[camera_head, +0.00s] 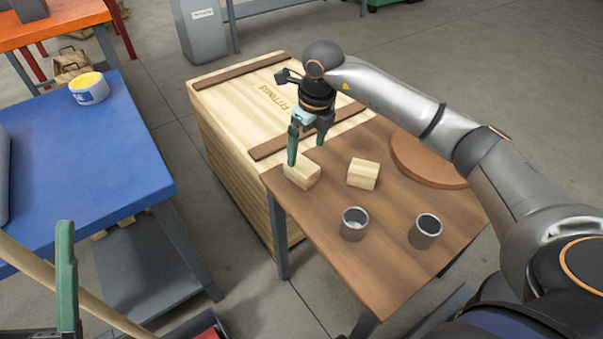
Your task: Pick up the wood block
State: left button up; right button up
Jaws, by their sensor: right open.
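Two pale wood blocks are on the brown table (390,270). One wood block (303,176) is at the table's far left corner, and the other wood block (363,173) stands a little to its right. My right gripper (307,152) points down over the left block, open with nothing between its fingers. Its green finger overlaps that block's far left edge in the picture; I cannot tell whether they touch. One green finger of my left gripper (66,280) shows at the lower left; the rest is hidden or out of frame.
Two grey metal cups (354,223) (426,231) stand nearer on the table, and a round brown board (425,160) lies at its right. A large wooden crate (235,105) adjoins the table. A blue table (90,150) with a yellow-lidded tin (89,88) is left. A tan pole (105,312) crosses the lower left.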

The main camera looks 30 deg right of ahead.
aim_at(302, 165)
jog(key=f, duration=0.2)
jog(key=f+b, duration=0.1)
jog(key=f, duration=0.1)
jog(key=a+f+b, duration=0.1)
jog(key=f, duration=0.1)
jog(key=shift+w+f, duration=0.1)
jog(key=shift+w, duration=0.2)
jog(key=c, duration=1.5)
